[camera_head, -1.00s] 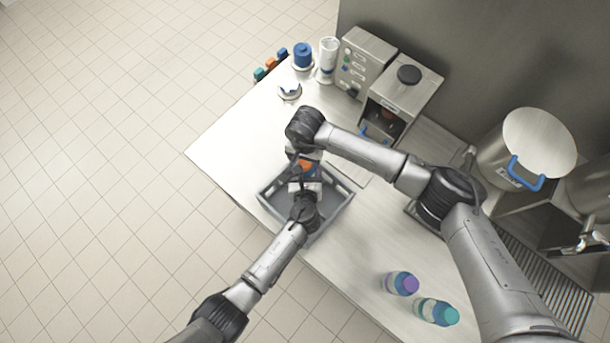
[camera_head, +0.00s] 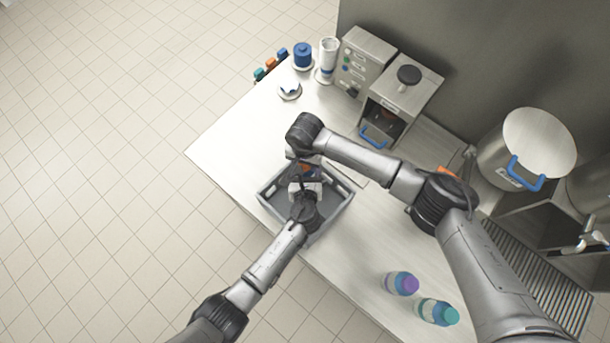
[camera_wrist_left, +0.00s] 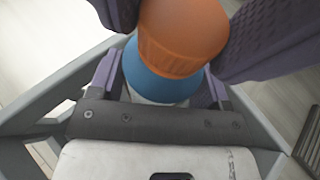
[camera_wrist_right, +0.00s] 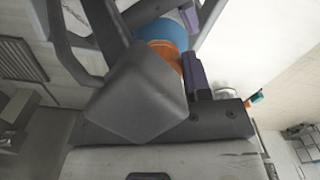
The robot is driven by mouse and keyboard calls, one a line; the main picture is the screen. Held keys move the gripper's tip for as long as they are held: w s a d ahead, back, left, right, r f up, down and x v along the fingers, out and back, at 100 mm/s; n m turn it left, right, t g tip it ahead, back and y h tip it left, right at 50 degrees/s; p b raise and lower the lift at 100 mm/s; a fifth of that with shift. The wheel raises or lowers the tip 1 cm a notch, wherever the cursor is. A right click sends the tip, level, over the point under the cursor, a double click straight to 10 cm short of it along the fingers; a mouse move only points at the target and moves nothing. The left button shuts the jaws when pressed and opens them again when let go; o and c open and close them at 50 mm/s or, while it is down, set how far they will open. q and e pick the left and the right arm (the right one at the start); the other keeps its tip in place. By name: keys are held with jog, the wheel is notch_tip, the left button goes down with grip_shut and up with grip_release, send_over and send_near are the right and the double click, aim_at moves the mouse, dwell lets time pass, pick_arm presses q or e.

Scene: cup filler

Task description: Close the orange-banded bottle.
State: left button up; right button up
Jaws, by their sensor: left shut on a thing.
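The orange-banded bottle (camera_wrist_left: 183,38) shows an orange top part above a blue part in the left wrist view. Its orange and blue parts also show in the right wrist view (camera_wrist_right: 165,32), partly hidden by a dark block. My left gripper (camera_head: 305,182) is shut on the bottle above the grey crate (camera_head: 342,207). My right gripper (camera_head: 303,158) is at the bottle's orange end, from the far side. Purple-padded fingers flank the orange part in the left wrist view. Whether they grip it, and whether the orange part sits fully on, I cannot tell.
Purple-topped (camera_head: 402,283) and teal-topped (camera_head: 438,312) bottles stand at the front right. A machine with a blue handle (camera_head: 374,138) stands behind my right forearm. Small coloured blocks (camera_head: 270,63) line the far left edge.

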jog(key=c, duration=0.4)
jog(key=m, duration=0.3)
jog(key=o, duration=1)
jog(key=shift+o, duration=0.2)
jog(key=shift+r, duration=2.3)
jog(key=shift+c, duration=0.2)
